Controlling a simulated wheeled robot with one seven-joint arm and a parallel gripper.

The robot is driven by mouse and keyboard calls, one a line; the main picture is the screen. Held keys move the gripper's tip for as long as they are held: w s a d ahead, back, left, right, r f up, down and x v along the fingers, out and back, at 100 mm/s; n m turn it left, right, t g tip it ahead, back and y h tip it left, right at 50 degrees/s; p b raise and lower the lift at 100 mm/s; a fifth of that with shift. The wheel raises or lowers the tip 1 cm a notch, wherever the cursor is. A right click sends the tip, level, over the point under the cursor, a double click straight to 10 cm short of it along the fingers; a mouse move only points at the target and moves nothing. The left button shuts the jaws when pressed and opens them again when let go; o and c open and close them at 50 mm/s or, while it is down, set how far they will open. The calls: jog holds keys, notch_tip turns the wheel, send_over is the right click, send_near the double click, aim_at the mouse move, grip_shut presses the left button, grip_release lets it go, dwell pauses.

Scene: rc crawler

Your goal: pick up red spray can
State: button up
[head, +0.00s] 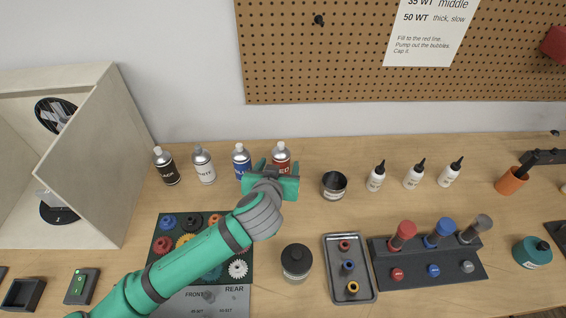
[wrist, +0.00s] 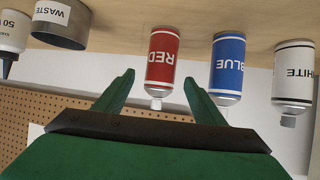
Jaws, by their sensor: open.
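The red spray can (head: 281,154) stands upright at the back of the table, in a row with the other cans. My gripper (head: 284,172) is just in front of it in the head view and hides its lower part. In the wrist view, which is upside down, the red can (wrist: 162,58) with its "RED" label shows ahead, between the lines of the two fingers. My gripper (wrist: 158,88) is open and empty, its fingertips spread to either side of the can's nozzle end.
The blue can (head: 241,158) stands close on the red can's left, with a white can (head: 203,165) and a black can (head: 166,167) beyond. A dark waste cup (head: 334,186) stands to the right. A black-lidded jar (head: 296,262) and a grey tray (head: 329,262) lie nearer.

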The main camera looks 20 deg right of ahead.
jog(key=shift+w+a+f, duration=0.1)
jog(key=shift+w+f, duration=0.05)
jog(key=shift+w, duration=0.25)
jog(key=x, duration=0.4)
jog(key=shift+w+d, duration=0.35)
jog(key=shift+d, duration=0.1)
jog(key=c, duration=1.3)
